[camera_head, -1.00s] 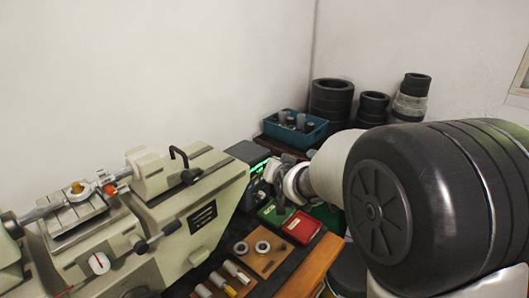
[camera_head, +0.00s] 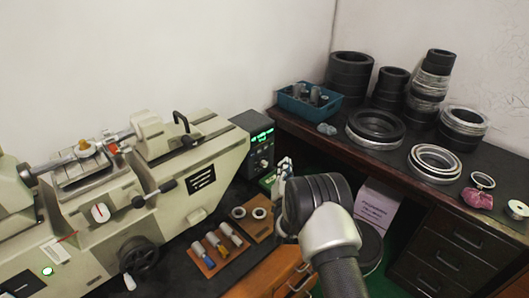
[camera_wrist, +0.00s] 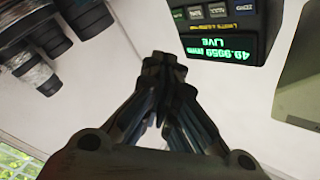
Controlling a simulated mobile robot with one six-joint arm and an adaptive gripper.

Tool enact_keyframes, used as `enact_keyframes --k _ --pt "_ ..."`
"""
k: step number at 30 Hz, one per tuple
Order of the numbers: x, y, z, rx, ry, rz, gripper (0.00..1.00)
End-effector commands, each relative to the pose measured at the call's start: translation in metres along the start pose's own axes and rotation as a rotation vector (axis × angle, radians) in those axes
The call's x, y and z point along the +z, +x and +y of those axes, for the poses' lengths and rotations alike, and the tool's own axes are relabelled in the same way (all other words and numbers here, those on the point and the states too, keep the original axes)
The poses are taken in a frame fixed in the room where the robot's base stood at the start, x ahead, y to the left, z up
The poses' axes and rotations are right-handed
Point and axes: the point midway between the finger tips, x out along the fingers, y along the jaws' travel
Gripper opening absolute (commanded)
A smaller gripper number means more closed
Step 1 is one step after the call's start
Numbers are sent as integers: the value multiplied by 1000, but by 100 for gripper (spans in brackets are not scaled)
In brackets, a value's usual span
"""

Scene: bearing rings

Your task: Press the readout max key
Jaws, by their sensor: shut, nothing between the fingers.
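The digital readout (camera_head: 258,146) is a dark box with a lit green screen, standing at the right end of the measuring machine. In the wrist view the readout (camera_wrist: 222,30) appears upside down at the upper right. Its screen shows a green number in mm and "LIVE". In the head view my gripper (camera_head: 284,167) is just right of the readout.
The cream measuring machine (camera_head: 150,180) fills the left. A board with two rings (camera_head: 250,213) and a board with several plugs (camera_head: 218,248) lie in front. A blue bin (camera_head: 308,103) and several bearing rings (camera_head: 376,126) stand on the dark bench behind. A white wall closes the back.

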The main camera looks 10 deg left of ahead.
Motion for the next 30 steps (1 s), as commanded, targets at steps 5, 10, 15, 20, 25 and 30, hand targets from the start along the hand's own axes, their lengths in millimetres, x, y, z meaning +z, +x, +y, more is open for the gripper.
enact_keyframes --k 5,10,15,20,25,30 --pt "0 0 0 -1 0 1 0" --pt "1 0 0 -1 0 1 0" --pt "7 8 -6 -3 0 1 0" --pt "18 22 -17 -4 1 2 0" --pt "31 39 -28 -3 1 2 0" --pt "42 52 -36 -3 0 2 0"
